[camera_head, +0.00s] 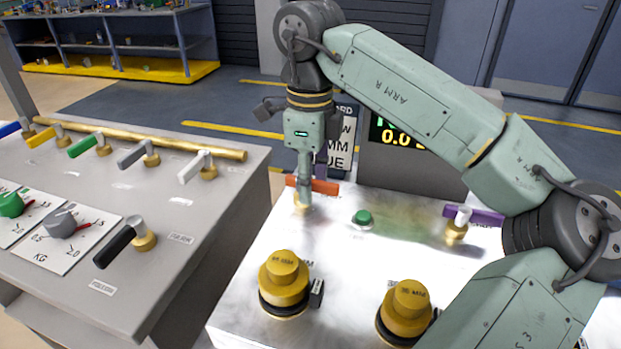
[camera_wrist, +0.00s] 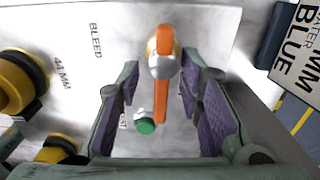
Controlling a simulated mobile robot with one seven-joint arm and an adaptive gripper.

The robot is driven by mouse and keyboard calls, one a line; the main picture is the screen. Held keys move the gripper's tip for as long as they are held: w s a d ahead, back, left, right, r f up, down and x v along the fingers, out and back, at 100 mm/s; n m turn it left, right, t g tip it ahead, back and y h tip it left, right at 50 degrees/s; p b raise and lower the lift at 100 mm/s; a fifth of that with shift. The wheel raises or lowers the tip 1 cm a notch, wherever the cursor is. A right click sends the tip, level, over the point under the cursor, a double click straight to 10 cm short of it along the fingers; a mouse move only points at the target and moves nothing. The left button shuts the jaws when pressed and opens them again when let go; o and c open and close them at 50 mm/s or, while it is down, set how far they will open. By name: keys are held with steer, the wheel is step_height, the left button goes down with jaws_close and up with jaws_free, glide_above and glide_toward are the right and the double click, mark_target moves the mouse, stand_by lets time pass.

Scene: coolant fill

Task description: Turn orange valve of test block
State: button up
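The orange valve (camera_head: 326,187) has a flat orange handle on a brass stem at the back left of the silver test block (camera_head: 350,255). In the wrist view its handle (camera_wrist: 161,98) runs up and down the picture over a silver hub. My gripper (camera_head: 304,190) points down over the valve and hides part of it in the head view. In the wrist view my gripper (camera_wrist: 162,90) is open, its purple-padded fingers on either side of the handle's line. Gaps show between both fingers and the handle. How far the fingertips reach down beside it is hard to tell.
A green button (camera_head: 363,217), a purple-handled valve (camera_head: 474,215) and two yellow caps (camera_head: 284,277) (camera_head: 408,308) are on the block. A display (camera_head: 398,135) and a sign (camera_head: 347,135) stand behind. A grey console with colored levers (camera_head: 132,153) is at left.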

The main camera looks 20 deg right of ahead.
steer(key=shift+o, duration=0.4)
steer(key=shift+d, duration=0.15)
steer(key=shift+r, duration=0.25)
step_height(320, 180, up, 7)
